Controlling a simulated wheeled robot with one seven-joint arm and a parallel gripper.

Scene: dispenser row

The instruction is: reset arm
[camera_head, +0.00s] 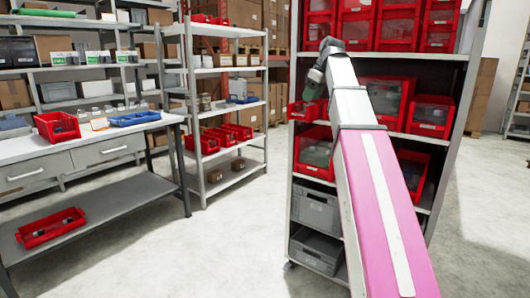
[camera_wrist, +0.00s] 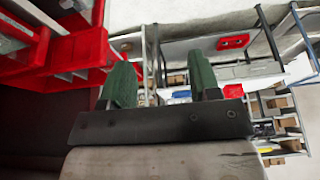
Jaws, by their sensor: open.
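My arm reaches out toward the shelf rack of red bins in the head view, with a pink and white link in front of the rack. The end of my arm is at the rack's left side, and my gripper is mostly hidden there. In the wrist view my gripper (camera_wrist: 163,85) shows two green fingers standing well apart, with nothing held between them. A red bin (camera_wrist: 78,50) is close beside the left finger in the wrist view. The same region in the head view shows a red bin (camera_head: 305,110) sticking out at the rack's left edge, just below the gripper.
The shelf rack (camera_head: 455,60) holds several red bins and grey crates (camera_head: 315,212). A workbench (camera_head: 20,150) at left carries a red bin (camera_head: 57,126) and a blue tray (camera_head: 134,118). A second shelf unit (camera_head: 225,70) stands behind. The floor (camera_head: 235,230) between is clear.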

